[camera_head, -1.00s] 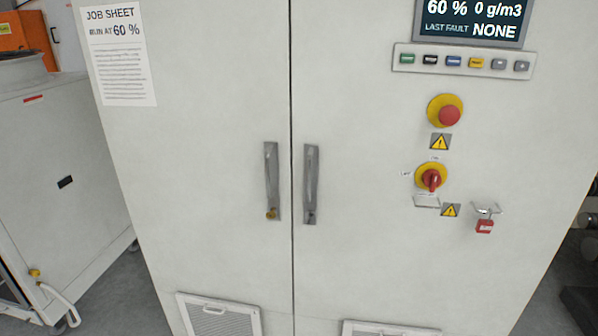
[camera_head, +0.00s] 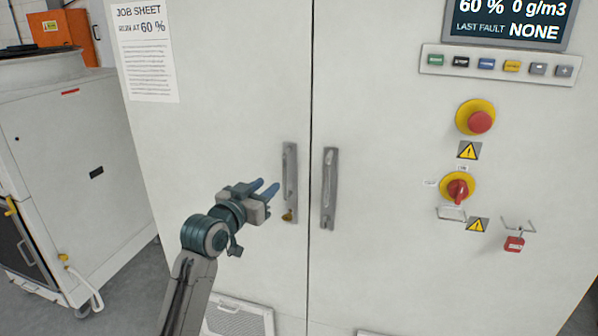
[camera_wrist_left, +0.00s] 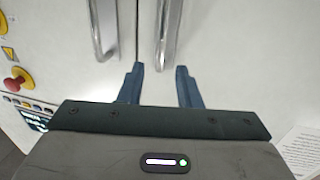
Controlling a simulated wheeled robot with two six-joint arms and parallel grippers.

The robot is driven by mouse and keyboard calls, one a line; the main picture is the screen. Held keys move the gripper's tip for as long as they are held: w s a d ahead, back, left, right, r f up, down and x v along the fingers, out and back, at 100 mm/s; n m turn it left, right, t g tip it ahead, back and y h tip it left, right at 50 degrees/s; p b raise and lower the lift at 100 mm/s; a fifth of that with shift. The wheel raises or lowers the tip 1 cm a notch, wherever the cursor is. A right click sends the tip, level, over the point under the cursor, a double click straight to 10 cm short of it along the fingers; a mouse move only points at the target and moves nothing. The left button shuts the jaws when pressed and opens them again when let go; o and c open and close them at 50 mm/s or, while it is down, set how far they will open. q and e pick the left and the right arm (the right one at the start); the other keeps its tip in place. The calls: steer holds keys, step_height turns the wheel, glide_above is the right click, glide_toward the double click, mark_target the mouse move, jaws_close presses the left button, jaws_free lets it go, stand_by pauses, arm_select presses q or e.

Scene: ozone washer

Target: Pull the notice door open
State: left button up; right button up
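The notice door (camera_head: 215,110) is the left door of a pale cabinet and carries a job sheet (camera_head: 145,50). It is shut, flush with the right door. Its upright grey bar handle (camera_head: 290,180) sits near the middle seam, with a brass key or lock at its lower end. My left gripper (camera_head: 269,187) is open and empty, just left of that handle in the head view. In the left wrist view the handle (camera_wrist_left: 167,30) lies ahead of the gap between the two blue fingers (camera_wrist_left: 160,72). Contact cannot be seen. My right gripper is out of view.
The right door has its own handle (camera_head: 329,188), an emergency stop (camera_head: 480,121), a red rotary switch (camera_head: 457,189), a red padlock (camera_head: 514,243) and a button strip (camera_head: 500,66). A white machine (camera_head: 75,170) stands at the left, with some floor between.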

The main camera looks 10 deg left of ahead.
mark_target(284, 172)
arm_select(q)
steer(key=p+x, duration=0.2)
steer(key=x, duration=0.6)
steer(key=shift+w+d+p, duration=0.1)
steer(key=shift+w+p, duration=0.25)
steer(key=shift+w+d, duration=0.1)
steer(key=shift+w, duration=0.55)
steer(key=shift+c, duration=0.4)
jaws_close()
steer(key=shift+f, duration=0.1)
